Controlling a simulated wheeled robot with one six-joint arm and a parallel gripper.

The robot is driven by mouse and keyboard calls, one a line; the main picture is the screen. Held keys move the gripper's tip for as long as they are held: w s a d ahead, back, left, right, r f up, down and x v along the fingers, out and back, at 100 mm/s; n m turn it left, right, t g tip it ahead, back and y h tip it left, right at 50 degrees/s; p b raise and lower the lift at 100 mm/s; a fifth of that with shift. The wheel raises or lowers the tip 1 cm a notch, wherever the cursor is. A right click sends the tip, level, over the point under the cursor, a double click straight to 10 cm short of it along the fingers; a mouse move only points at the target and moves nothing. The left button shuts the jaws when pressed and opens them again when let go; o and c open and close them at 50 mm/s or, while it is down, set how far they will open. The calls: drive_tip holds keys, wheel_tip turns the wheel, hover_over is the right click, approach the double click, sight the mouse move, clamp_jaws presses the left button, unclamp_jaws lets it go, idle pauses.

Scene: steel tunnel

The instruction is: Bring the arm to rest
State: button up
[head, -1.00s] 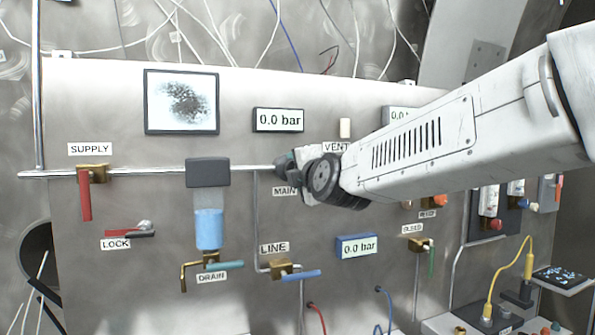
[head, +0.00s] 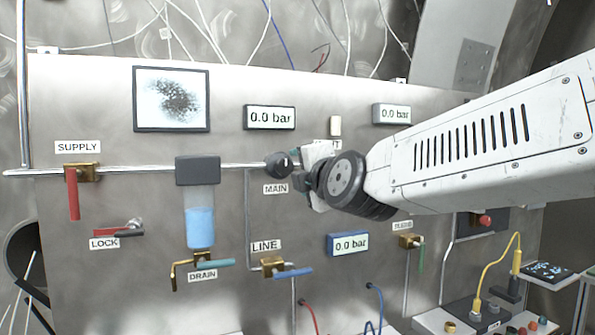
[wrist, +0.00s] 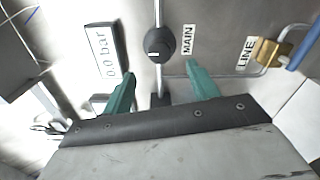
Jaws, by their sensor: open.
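My gripper (wrist: 162,92) is open in the wrist view, its two green fingers apart with nothing between them. The dark round MAIN knob (wrist: 159,44) lies beyond the fingertips, apart from them as far as I can tell. In the head view my arm reaches in from the right. My gripper (head: 312,160) is partly hidden by the wrist there, and sits just right of the MAIN knob (head: 279,165) on the horizontal pipe.
The steel panel carries a SUPPLY valve (head: 73,190) with its red handle down, a LOCK lever (head: 121,230), a blue-filled bowl (head: 200,222), a DRAIN valve (head: 205,263) and a LINE valve (head: 285,268). A gauge (head: 269,117) reads 0.0 bar. Yellow-cabled equipment (head: 497,275) stands lower right.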

drive_tip(key=s+d+f+m+g+h, duration=0.1)
drive_tip(key=s+d+f+m+g, duration=0.1)
drive_tip(key=s+f+m+g, duration=0.45)
drive_tip(key=s+d+f+m+g, duration=0.2)
drive_tip(key=s+f+m, duration=0.15)
drive_tip(key=f, duration=0.65)
drive_tip(key=s+d+f+m+g+h, duration=0.1)
drive_tip(key=s+d+f+m+g, duration=0.1)
drive_tip(key=s+d+m, duration=0.3)
drive_tip(key=s+d+f+m+g+h, duration=0.2)
drive_tip(key=s+d+f+m, duration=0.2)
drive_tip(key=s+d, duration=0.5)
drive_tip(key=s+d+f+m+g+h, duration=0.2)
drive_tip(key=s+d+f+m+g, duration=0.1)
drive_tip(key=s+d+m, duration=0.2)
drive_tip(key=s+d, duration=0.2)
drive_tip(key=s, duration=0.2)
drive_tip(key=shift+s+f+m, duration=0.3)
drive_tip(key=shift+s, duration=0.05)
drive_tip(key=shift+a, duration=0.1)
